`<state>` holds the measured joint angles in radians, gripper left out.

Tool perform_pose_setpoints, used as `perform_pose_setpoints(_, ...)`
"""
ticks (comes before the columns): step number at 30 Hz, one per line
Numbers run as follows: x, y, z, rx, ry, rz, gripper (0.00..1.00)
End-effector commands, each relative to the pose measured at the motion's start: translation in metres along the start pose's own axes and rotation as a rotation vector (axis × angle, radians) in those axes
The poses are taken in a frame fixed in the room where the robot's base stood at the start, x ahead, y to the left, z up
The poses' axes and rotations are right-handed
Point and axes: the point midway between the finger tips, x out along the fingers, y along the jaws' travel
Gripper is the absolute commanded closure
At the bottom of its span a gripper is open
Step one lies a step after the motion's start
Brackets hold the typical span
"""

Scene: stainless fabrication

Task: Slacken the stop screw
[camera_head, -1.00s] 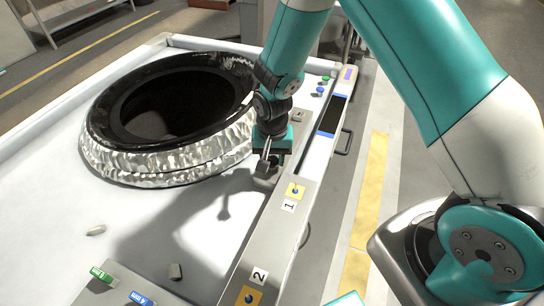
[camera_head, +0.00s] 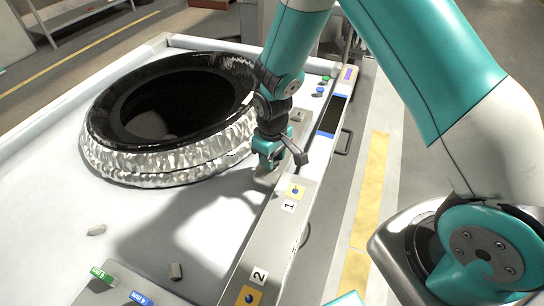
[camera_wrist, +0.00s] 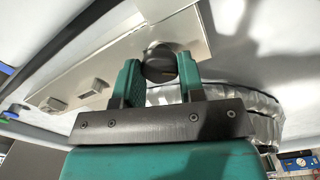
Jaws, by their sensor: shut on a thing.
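My gripper (camera_head: 266,168) points down at the inner edge of the long metal rail, right of the large ring. In the wrist view my gripper (camera_wrist: 160,66) has its two teal fingers on either side of a dark round knob (camera_wrist: 159,60), which looks to be the stop screw's head. The fingers are closed on it. The knob stands at a pale metal plate (camera_wrist: 115,62). In the head view the knob is hidden behind the gripper.
The large black-rimmed ring with crinkled silver sides (camera_head: 165,175) stands close left of my gripper. Small grey pieces (camera_head: 96,230) and green (camera_head: 103,275) and blue tags lie at lower left.

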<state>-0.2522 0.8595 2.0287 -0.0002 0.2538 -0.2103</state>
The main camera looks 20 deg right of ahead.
Motion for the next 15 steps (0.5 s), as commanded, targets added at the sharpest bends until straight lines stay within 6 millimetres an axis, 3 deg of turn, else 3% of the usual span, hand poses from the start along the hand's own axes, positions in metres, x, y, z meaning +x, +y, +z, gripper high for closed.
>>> perform_pose_setpoints(15,-0.0009,0.0003,-0.0005,-0.394,0.001,0.001,0.87)
